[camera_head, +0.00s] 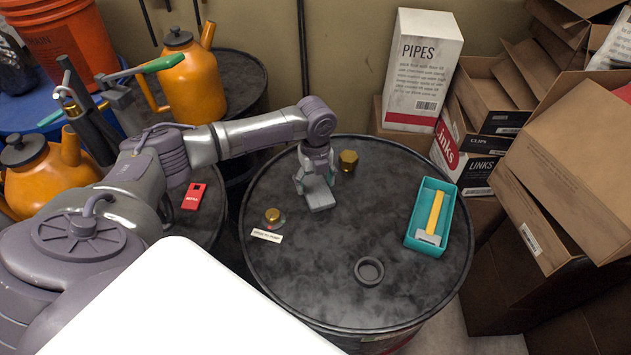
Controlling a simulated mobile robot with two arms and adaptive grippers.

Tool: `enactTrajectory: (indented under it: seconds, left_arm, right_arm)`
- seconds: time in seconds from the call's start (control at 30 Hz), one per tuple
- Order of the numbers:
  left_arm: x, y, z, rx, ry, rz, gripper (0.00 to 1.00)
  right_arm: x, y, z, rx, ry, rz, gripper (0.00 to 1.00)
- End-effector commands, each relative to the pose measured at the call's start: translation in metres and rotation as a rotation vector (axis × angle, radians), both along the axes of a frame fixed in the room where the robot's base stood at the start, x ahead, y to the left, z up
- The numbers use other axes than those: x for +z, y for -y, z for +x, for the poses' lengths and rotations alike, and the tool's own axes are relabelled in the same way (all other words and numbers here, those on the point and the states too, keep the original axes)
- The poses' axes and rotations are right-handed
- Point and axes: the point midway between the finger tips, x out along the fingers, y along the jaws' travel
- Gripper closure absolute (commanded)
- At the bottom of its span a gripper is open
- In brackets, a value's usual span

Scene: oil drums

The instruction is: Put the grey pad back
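The grey pad (320,197) is a small flat block at the middle back of the black drum top (310,290). My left gripper (316,180) points down at it, with its fingers apart and the pad at their tips. I cannot tell whether the fingers press on the pad, or whether it rests on the drum or hangs just above. A small white label (266,236) lies on the drum's left side, its text too small to read. My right gripper is not in view.
A brass hex piece (348,160) stands just behind the gripper. A brass knob (272,214) is by the label. A dark ring (369,271) lies in front. A teal tray (412,240) with a yellow-handled tool (435,212) is right. Boxes (422,70) crowd the back right.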

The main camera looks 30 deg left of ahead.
Motion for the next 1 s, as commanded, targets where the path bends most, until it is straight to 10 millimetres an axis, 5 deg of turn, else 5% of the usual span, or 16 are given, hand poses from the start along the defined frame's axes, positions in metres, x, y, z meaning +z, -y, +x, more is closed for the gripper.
enactTrajectory:
  seconds: [0.1,0.53,1.0]
  left_arm:
    - [0.0,0.0,0.0,0.0,0.0,0.0,0.04]
    - [0.009,0.0,0.001,0.0,0.001,-0.001,0.04]
    - [0.1,0.0,0.001,0.0,0.002,0.0,0.04]
  right_arm:
    - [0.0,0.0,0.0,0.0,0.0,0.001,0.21]
    - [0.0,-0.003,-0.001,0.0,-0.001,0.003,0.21]
    - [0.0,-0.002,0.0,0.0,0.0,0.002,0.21]
